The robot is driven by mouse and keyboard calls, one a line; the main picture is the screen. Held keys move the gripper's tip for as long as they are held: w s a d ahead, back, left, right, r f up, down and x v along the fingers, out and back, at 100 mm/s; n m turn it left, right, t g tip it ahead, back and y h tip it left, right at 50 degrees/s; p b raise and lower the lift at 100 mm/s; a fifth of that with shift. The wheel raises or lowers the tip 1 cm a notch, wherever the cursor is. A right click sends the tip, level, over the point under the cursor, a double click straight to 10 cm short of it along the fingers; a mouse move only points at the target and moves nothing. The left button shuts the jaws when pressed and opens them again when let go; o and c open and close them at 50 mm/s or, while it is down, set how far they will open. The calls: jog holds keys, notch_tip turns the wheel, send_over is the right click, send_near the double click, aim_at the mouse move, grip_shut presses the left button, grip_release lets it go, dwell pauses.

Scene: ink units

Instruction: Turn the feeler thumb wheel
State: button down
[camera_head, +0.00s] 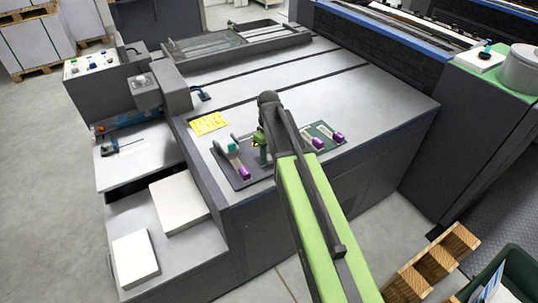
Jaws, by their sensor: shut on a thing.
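A dark panel (262,176) lies on the front edge of the grey machine table. It carries a row of small pale units with purple ends. The left unit (236,158) has a teal part on top and a purple end (244,173). Two more purple ends (318,143) show right of my arm. My gripper (260,157) is down at the middle of the panel, just right of the left unit, and is shut on a small part there. That part, the feeler thumb wheel by its place, is mostly hidden by my gripper and arm.
A yellow label (209,124) lies left of the panel. White paper stacks (135,258) sit on the lower step at left. A control box (91,63) stands at the upper left. Wooden pallet pieces (436,262) and a green bin (520,268) are at lower right.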

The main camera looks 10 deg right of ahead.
aim_at(269, 157)
jog(key=m, duration=0.3)
jog(key=c, duration=0.9)
grip_release()
jog(key=shift+c, duration=0.2)
notch_tip(269, 157, up, 18)
jog(key=p, duration=1.7)
jog(key=shift+f+p, duration=0.2)
jog(key=shift+p, duration=0.1)
jog(key=shift+f, duration=0.1)
